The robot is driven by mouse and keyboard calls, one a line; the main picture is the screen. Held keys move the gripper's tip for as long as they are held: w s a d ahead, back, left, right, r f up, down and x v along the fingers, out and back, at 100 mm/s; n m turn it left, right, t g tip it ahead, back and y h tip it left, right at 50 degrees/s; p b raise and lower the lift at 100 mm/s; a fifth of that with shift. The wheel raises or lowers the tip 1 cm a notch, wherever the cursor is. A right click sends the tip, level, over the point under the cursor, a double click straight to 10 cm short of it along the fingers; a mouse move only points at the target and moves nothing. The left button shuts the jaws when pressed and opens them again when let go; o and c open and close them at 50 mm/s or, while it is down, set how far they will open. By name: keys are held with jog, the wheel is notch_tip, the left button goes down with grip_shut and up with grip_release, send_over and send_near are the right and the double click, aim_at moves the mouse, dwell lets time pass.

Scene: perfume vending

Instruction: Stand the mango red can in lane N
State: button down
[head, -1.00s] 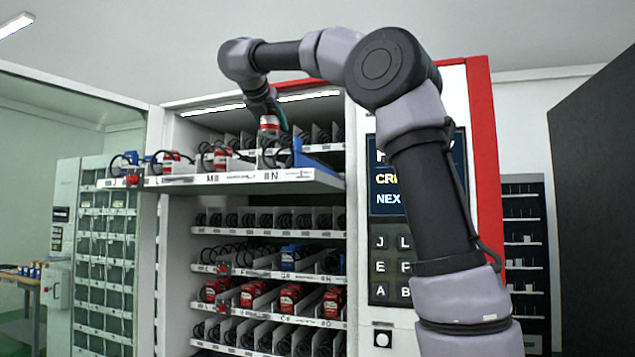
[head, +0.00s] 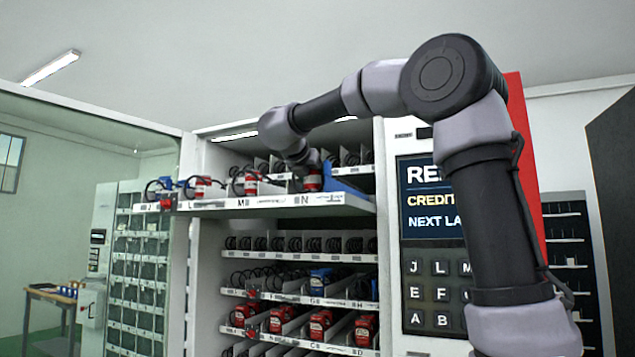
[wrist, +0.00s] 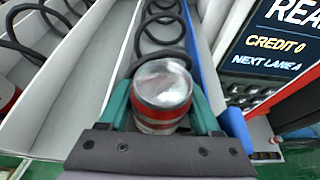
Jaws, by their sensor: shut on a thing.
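The red can (wrist: 162,88) with a silver top is upright between the teal fingers of my gripper (wrist: 160,108), which is shut on it. In the head view the can (head: 312,182) is just behind the N label on the pulled-out top shelf (head: 262,202). In the wrist view it is in front of the black coil of lane N (wrist: 160,35), between a white divider and a blue side wall (wrist: 205,70). Whether its base touches the lane floor is hidden.
Other red cans stand in lane M (head: 251,184) and lane L (head: 203,187). The blue wall and white divider (wrist: 95,75) are close on both sides of my fingers. Lower shelves hold red cans and a blue item (head: 321,279). A keypad panel (head: 432,292) is at the right.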

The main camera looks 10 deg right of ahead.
jog(key=shift+c, duration=1.8)
grip_release()
